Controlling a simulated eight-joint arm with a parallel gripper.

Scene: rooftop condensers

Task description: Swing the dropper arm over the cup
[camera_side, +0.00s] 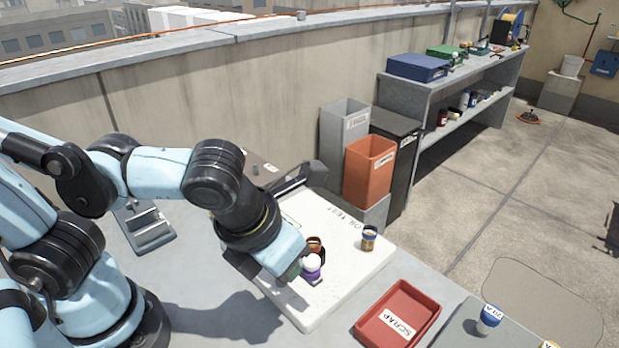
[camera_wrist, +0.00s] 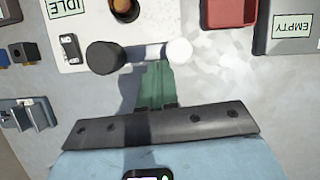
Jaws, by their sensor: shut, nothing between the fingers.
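The dropper arm shows in the wrist view as a short grey bar (camera_wrist: 143,53) with a black knob (camera_wrist: 105,57) at its left end and a white ball (camera_wrist: 179,52) at its right. In the side view the white ball (camera_side: 312,262) sits above a purple part. A reddish-brown cup (camera_side: 315,244) with a dark rim stands just behind it; a dark round piece at the wrist view's top edge may be this cup. My gripper (camera_wrist: 155,70) has its green fingers together, close beside the bar between knob and ball. Whether they touch it I cannot tell. In the side view my wrist mostly hides the fingers.
The white board (camera_side: 345,275) carries an amber jar (camera_side: 369,238) at its right. An IDLE label (camera_wrist: 66,17) shows in the wrist view. A red SCRAP tray (camera_side: 432,302) lies at front right. An orange bin (camera_side: 368,170) stands behind the board. A grey rack (camera_side: 147,226) stands left.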

